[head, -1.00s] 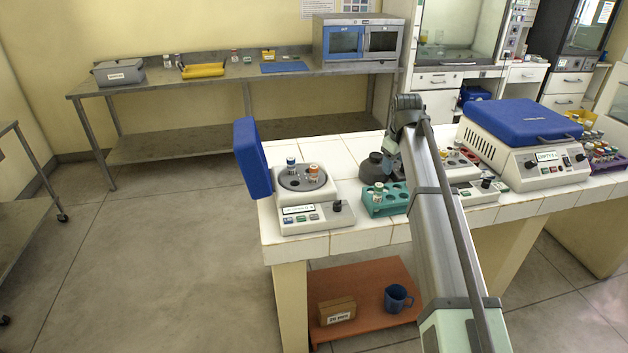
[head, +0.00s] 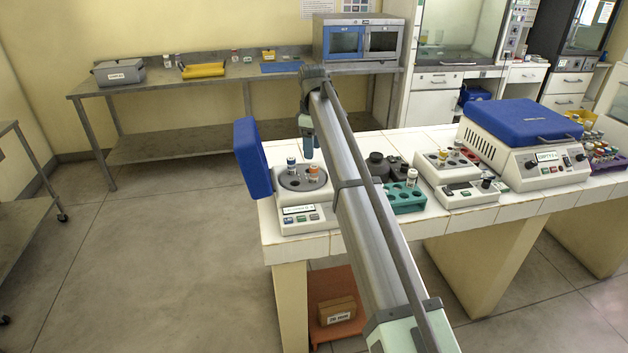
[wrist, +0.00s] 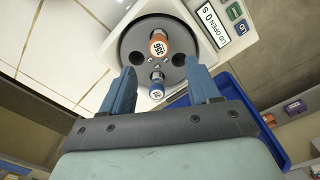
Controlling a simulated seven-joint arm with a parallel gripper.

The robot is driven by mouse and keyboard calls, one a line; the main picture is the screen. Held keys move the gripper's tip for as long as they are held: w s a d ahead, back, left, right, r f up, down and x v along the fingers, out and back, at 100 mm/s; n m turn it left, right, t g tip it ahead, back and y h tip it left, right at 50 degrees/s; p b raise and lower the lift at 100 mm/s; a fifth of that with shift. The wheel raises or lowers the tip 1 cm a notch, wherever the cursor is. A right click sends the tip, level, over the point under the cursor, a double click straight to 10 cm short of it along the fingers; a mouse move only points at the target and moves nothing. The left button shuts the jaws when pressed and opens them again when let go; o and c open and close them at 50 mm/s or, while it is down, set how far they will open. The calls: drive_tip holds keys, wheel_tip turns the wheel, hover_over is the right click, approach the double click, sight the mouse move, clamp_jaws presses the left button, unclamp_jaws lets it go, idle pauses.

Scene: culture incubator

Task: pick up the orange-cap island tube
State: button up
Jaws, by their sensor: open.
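The orange-cap tube (head: 314,172) stands in the grey rotor of a small open-lid centrifuge (head: 300,212) on the tiled island bench. It also shows in the wrist view (wrist: 158,46), ahead of the fingers and apart from them. A blue-cap tube (head: 291,165) stands in the same rotor; in the wrist view (wrist: 156,90) it lies nearer, between the finger tips. My gripper (wrist: 160,82) is open and empty. In the head view my gripper (head: 308,152) hangs above the centrifuge, fingers down. Whether a finger touches the blue-cap tube cannot be told.
The raised blue centrifuge lid (head: 256,172) stands at the left of the rotor. A teal rack (head: 405,197) with a tube is to the right, beside a second small device (head: 458,180). A large blue-lidded centrifuge (head: 525,140) is farther right. My arm crosses the bench front.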

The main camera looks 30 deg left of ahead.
sight(314, 167)
drive_tip(key=f, duration=1)
drive_tip(key=shift+w+d, duration=0.1)
drive_tip(key=shift+d, duration=0.1)
drive_tip(key=shift+r, duration=0.1)
drive_tip(key=shift+c, duration=0.3)
drive_tip(key=c, duration=1.1)
